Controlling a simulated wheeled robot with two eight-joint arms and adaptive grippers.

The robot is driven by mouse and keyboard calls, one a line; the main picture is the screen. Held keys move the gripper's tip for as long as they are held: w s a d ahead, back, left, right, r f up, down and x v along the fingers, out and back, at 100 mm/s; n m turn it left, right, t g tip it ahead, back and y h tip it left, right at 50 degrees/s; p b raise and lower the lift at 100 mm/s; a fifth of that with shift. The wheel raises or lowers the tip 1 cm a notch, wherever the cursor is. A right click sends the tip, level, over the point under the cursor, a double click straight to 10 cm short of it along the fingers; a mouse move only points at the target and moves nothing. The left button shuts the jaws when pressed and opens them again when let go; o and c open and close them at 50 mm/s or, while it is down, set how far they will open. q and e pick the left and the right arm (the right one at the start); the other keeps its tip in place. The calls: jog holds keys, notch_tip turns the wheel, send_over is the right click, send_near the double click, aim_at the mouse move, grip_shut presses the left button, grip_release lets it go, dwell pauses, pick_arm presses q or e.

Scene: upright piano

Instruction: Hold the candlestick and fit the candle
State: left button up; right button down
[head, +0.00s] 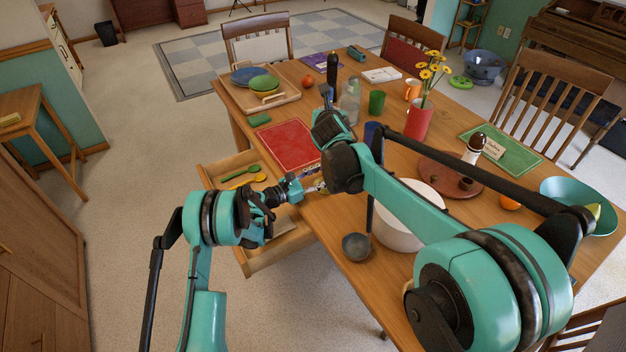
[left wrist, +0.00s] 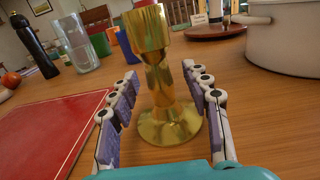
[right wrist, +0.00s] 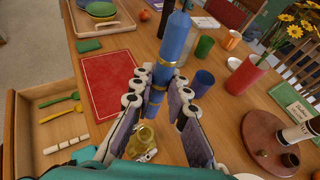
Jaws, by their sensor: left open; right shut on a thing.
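The gold candlestick (left wrist: 165,85) stands upright on the table between the fingers of my left gripper (left wrist: 163,90), which is open around it. In the right wrist view the candlestick (right wrist: 143,138) shows low in the picture, partly hidden by my right gripper. My right gripper (right wrist: 160,88) is shut on the blue candle (right wrist: 175,38), which has a gold band. The candle's lower end is near the candlestick; I cannot tell whether they touch.
A red mat (head: 288,144) lies beside the grippers. An open drawer (head: 228,168) with spoons juts out below the table edge.

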pick_arm(q)
jog(key=shift+w+d, duration=0.25)
jog(key=shift+d, duration=0.05)
grip_shut()
pick_arm(e)
jog(key=shift+f, duration=0.1)
jog(key=shift+s+a+f+m+h, duration=0.1)
jog(key=shift+f+m+h, duration=0.4)
jog(key=shift+f, duration=0.75)
jog(key=shift+d+f+m+h, duration=0.1)
jog(key=shift+f+m+h, duration=0.35)
jog(key=shift+f, duration=0.85)
jog(key=shift+s+a+f+m+h, duration=0.1)
jog(key=shift+f+m+h, duration=0.4)
jog(key=shift+f, duration=0.75)
